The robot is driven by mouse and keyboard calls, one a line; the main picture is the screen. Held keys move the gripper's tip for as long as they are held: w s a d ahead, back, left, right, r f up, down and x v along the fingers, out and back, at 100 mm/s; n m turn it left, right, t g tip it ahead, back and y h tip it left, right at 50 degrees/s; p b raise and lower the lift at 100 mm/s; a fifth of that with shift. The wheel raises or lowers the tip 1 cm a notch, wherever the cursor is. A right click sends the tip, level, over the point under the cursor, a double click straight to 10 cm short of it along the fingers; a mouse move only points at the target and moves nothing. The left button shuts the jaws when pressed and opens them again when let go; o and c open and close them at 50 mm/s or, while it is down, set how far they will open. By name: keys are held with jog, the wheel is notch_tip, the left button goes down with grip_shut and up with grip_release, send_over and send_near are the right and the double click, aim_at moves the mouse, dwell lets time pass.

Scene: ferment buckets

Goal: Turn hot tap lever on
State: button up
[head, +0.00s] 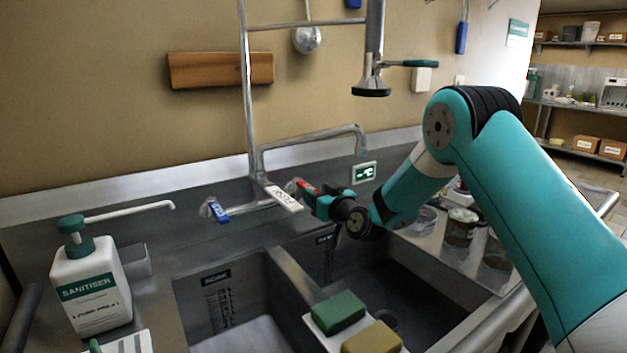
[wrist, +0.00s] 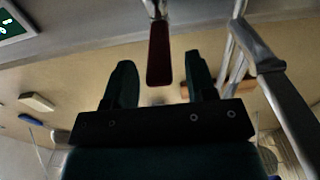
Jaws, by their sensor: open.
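The red hot tap lever (head: 305,186) is on the right end of the tap body, above the sinks. In the wrist view the dark red lever (wrist: 159,52) points down toward my gripper. My gripper (head: 314,201) is right at the lever in the head view and partly hides it. In the wrist view my gripper (wrist: 160,75) is open, with one finger on each side of the lever and visible gaps between. The blue lever (head: 217,210) is on the left end of the tap.
A white tag (head: 284,198) sits below the swan-neck spout (head: 315,140), close left of my gripper. A riser pipe (head: 246,90) stands behind. Green and yellow sponges (head: 338,312) lie at the sink front. A sanitiser bottle (head: 91,290) stands at left.

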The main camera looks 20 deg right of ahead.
jog(key=shift+x, duration=1.3)
grip_shut()
